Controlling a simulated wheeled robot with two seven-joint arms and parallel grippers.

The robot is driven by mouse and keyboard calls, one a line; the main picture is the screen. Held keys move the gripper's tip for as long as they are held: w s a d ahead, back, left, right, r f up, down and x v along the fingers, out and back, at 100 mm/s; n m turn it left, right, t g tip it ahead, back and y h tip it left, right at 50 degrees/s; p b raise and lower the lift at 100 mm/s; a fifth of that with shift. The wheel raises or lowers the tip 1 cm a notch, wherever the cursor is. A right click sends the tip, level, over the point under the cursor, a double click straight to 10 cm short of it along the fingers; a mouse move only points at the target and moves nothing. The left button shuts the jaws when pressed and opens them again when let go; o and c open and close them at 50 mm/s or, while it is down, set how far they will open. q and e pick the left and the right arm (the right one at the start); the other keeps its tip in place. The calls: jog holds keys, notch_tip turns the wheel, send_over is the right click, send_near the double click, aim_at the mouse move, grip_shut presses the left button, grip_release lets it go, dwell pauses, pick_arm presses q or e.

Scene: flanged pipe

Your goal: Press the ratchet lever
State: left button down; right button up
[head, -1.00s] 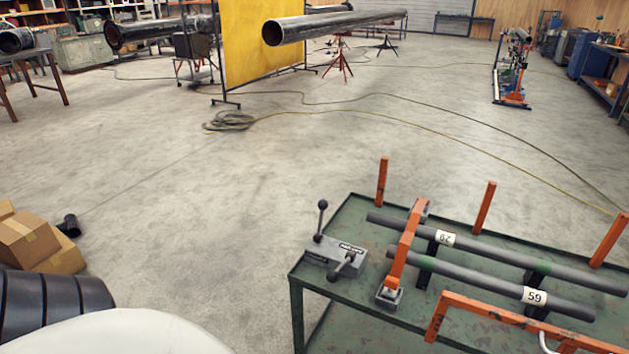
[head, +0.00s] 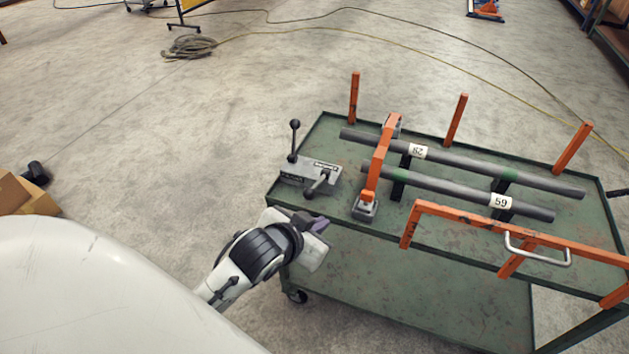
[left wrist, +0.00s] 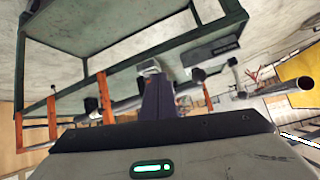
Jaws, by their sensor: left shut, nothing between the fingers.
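A grey ratchet block (head: 310,171) sits at the left corner of the green cart top. One lever (head: 294,140) with a black knob stands upright at its left end. A second lever (head: 317,185) with a black knob leans at its front. My left gripper (head: 320,226) is shut and empty, just off the cart's front left edge, below and apart from the block. In the left wrist view the dark closed fingers (left wrist: 159,98) show at centre. The block (left wrist: 211,52) and a black knob (left wrist: 198,75) lie right of them there. My right gripper is out of view.
The green cart (head: 420,290) carries two grey pipes (head: 470,164) under an orange clamp bar (head: 377,163). Orange posts (head: 354,98) and an orange rail with a handle (head: 540,256) rise at its edges. Cardboard boxes (head: 22,195) lie at far left. Open floor surrounds the cart.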

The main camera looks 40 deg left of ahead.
pick_arm(q)
jog(key=w+a+r+n+y, duration=0.1)
jog(key=w+a+r+y, duration=0.1)
jog(key=a+r, duration=0.3)
notch_tip(320, 180, up, 5)
jog(key=shift+w+f+n+t, duration=0.15)
jog(key=shift+w+n+t, duration=0.15)
jog(key=shift+w+n, duration=0.15)
jog(key=shift+w, duration=0.1)
send_over(314, 189)
jog(key=w, duration=0.1)
notch_tip(314, 189, down, 5)
jog(key=shift+s+f, duration=0.25)
jog(key=shift+f, duration=0.85)
jog(key=shift+s+f, duration=0.2)
jog(key=shift+f, duration=0.9)
jog(key=shift+d+f, duration=0.1)
jog(key=shift+d, duration=0.05)
